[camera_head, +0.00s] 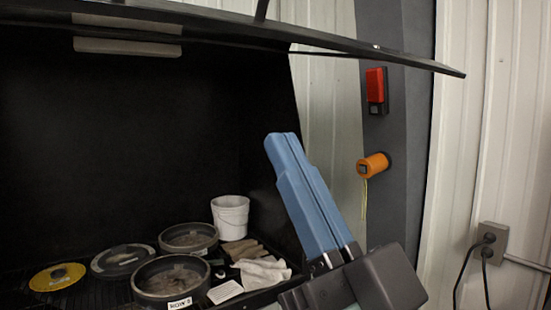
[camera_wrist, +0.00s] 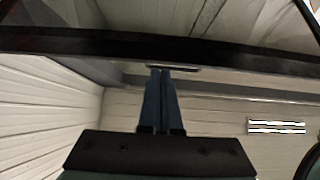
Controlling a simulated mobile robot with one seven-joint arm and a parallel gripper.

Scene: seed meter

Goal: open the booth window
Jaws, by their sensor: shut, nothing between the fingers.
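The booth window (camera_head: 415,61) is a dark-framed panel across the top of the head view, swung up and outward from the black booth (camera_head: 130,130), whose front stands open below it. In the wrist view its dark frame bar (camera_wrist: 80,44) crosses the picture, with glass above it. My gripper (camera_head: 282,138) has its blue fingers closed together and empty, pointing up below the frame. In the wrist view my fingertips (camera_wrist: 160,70) appear close to a thin strip at the bar's lower edge; I cannot tell whether they touch it.
Inside the booth stand round dark pans (camera_head: 172,279), a yellow-topped disc (camera_head: 57,277), a white bucket (camera_head: 230,217) and a white cloth (camera_head: 262,272). A grey post carries a red box (camera_head: 376,86) and an orange spool (camera_head: 374,165). A socket with cables (camera_head: 493,238) is at right.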

